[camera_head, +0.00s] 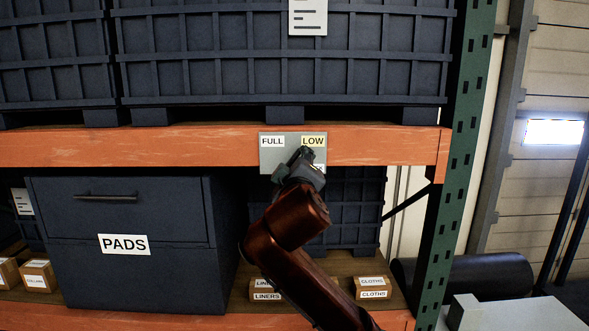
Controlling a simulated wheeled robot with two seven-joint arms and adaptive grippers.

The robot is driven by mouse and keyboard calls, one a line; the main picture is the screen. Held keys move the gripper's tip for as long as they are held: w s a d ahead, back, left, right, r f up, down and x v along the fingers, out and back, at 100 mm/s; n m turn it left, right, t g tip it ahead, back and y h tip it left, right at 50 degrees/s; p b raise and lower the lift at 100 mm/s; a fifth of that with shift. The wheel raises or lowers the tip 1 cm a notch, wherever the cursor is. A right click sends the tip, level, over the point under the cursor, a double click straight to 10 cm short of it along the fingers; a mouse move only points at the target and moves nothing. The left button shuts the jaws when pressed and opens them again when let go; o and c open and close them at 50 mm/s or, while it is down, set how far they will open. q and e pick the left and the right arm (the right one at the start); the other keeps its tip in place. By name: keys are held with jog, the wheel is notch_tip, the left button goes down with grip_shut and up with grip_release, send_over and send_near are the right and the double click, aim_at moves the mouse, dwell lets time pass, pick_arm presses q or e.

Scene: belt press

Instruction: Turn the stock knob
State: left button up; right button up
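The grey stock plate (265,158) is fixed to the front of the orange shelf beam. A further label at lower right is mostly covered. The knob itself is not visible; my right gripper (301,156) covers the middle and lower part of the plate. The gripper points up at the plate, its fingers close together. I cannot tell whether it is shut on the knob. My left gripper is out of view.
The orange beam (200,146) spans the rack above a dark PADS cabinet (77,217). Dark crates (230,60) stand on the beam's shelf. Small cartons marked LINERS (266,296) and CLOTHS (373,293) sit below. A green upright (455,150) bounds the rack on the right.

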jog(key=shift+f+m, duration=0.25)
jog(key=shift+m, duration=0.45)
jog(key=o, duration=1.2)
jog(key=shift+r, duration=0.1)
jog(key=shift+c, duration=0.2)
jog(key=s, duration=1.2)
